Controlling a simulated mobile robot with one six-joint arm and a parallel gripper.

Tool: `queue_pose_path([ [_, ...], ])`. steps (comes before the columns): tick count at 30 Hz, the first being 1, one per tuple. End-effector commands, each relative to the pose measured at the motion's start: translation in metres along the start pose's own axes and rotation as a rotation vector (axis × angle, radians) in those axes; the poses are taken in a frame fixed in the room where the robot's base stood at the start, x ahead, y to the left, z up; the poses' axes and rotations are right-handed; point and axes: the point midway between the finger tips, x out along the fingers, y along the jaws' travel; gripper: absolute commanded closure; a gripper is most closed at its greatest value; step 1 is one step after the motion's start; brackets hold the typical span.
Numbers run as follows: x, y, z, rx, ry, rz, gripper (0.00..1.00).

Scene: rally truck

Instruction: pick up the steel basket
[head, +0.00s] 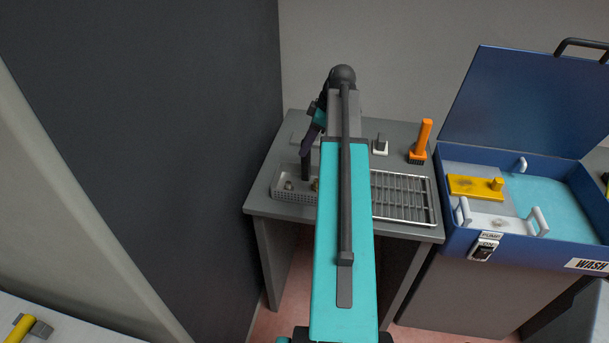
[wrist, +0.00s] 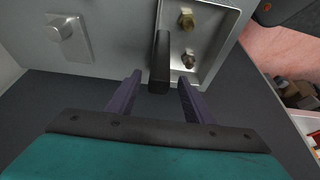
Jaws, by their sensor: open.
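The steel basket (head: 292,198) is a shallow grey tray with perforated sides at the left of the grey table. A dark upright handle (head: 306,165) rises from it. Bolts lie inside; the wrist view shows a brass-coloured bolt (wrist: 186,19) and a darker one (wrist: 189,60) on the basket floor (wrist: 213,42). My gripper (wrist: 159,77) is open, its two purple fingers on either side of the handle's end (wrist: 160,70), with gaps visible. In the head view my arm hides the basket's right part and much of the gripper (head: 312,140).
A wire rack (head: 402,196) lies right of the basket. Behind it stand an orange-handled brush (head: 422,140) and a small knobbed block (head: 380,147). An open blue wash box (head: 455,240) is at the right. A dark wall (head: 190,150) stands close on the left.

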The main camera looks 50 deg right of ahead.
Motion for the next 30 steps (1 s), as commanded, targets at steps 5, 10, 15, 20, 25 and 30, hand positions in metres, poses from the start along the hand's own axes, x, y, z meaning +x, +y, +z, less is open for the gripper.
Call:
queue_pose_path([
  [5,0.000,0.000,0.000,0.000,0.000,0.000,0.53],
  [10,0.001,0.000,0.000,0.001,0.000,0.000,0.53],
  [15,0.008,0.000,0.000,0.001,0.000,-0.001,0.53],
  [20,0.020,0.001,0.000,0.002,0.000,-0.002,0.53],
  [25,0.035,0.001,0.000,0.001,-0.001,-0.002,0.53],
  [30,0.047,0.001,0.000,0.002,-0.001,-0.001,0.53],
])
